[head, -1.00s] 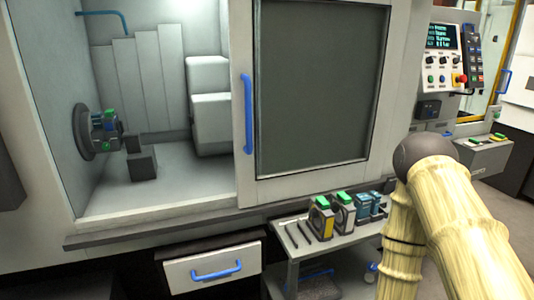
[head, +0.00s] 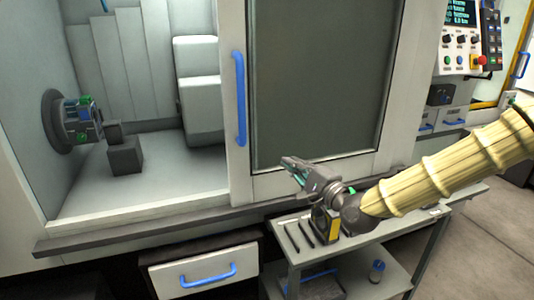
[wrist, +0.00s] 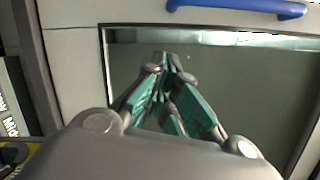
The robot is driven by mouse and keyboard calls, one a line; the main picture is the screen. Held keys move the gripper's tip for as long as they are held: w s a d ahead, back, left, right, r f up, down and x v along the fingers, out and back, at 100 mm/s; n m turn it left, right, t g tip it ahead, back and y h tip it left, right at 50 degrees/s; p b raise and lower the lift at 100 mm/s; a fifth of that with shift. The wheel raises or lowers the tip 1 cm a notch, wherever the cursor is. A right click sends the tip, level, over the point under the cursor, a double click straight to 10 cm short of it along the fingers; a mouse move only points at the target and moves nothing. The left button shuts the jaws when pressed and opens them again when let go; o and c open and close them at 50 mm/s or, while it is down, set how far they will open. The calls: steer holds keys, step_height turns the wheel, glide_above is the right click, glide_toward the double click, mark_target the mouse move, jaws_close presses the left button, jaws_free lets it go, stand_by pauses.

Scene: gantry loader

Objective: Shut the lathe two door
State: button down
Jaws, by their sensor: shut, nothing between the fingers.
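The lathe door (head: 318,85) is a light sliding panel with a dark window and a vertical blue handle (head: 239,98) on its left edge. It stands open, with the machine's inside showing to its left. The handle also shows in the wrist view (wrist: 240,8), across the top. My gripper (head: 286,161) is shut and empty. It is in front of the lower part of the door window, to the right of and below the handle, apart from it. In the wrist view the gripper's green-padded fingers (wrist: 166,65) meet at the tips against the dark window.
The chuck (head: 72,120) is inside the open machine at the left. A drawer with a blue handle (head: 208,276) is below. A cart (head: 440,214) with tools stands under my arm. A control panel (head: 462,38) is at the upper right.

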mark_target(250, 140)
steer(key=x, duration=0.3)
steer(key=s+a+p+x, duration=0.1)
steer(key=x, duration=0.3)
steer(key=p+x, duration=0.1)
steer(key=x, duration=0.2)
steer(key=shift+a+r, duration=0.35)
steer(key=shift+a, duration=0.25)
steer(key=shift+s+a+r, duration=0.2)
steer(key=shift+s+a, duration=0.1)
steer(key=shift+a, duration=0.45)
